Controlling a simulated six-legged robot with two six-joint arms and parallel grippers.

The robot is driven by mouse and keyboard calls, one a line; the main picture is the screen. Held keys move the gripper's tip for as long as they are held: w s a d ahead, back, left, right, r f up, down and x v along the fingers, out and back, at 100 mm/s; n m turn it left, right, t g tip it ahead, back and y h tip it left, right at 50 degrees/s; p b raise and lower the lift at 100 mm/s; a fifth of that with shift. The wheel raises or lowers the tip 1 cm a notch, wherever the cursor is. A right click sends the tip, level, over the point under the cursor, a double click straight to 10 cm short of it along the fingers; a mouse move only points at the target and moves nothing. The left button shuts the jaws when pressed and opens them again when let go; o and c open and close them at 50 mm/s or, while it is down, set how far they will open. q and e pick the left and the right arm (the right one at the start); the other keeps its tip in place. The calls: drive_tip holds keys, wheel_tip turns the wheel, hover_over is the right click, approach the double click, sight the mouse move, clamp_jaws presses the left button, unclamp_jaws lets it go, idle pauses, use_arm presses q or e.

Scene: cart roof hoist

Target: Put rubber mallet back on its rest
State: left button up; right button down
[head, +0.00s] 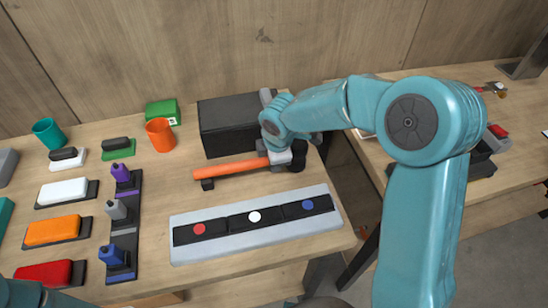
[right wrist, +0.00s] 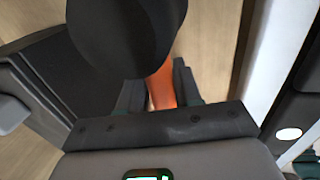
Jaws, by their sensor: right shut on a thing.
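The rubber mallet has an orange handle (head: 228,169) and a black head (head: 297,160). It lies roughly level along the front of a black box, handle end to the left. My right gripper (head: 275,156) is over the handle near the head. In the right wrist view the gripper (right wrist: 158,88) is shut on the orange handle (right wrist: 162,86), with the black head (right wrist: 128,35) large and close. A small black support (head: 207,185) shows under the handle's left end; I cannot tell whether they touch. My left gripper is out of view.
A black box (head: 228,125) stands just behind the mallet. A grey panel (head: 186,250) with red, white and blue dots lies in front. An orange cup (head: 160,134) and green box (head: 162,112) stand left. The table's right edge and a gap are close by.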

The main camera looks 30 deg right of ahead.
drive_tip(key=shift+s+f+b, duration=0.1)
drive_tip(key=shift+f+b, duration=0.3)
drive_tip(key=c, duration=0.9)
unclamp_jaws()
drive_tip(key=shift+c, duration=0.2)
drive_tip(key=shift+o, duration=1.2)
drive_tip(key=shift+f, duration=0.1)
drive_tip(key=d+v, duration=0.1)
drive_tip(key=v, duration=1.5)
drive_tip(key=shift+a+p, duration=0.35)
drive_tip(key=shift+a, duration=0.05)
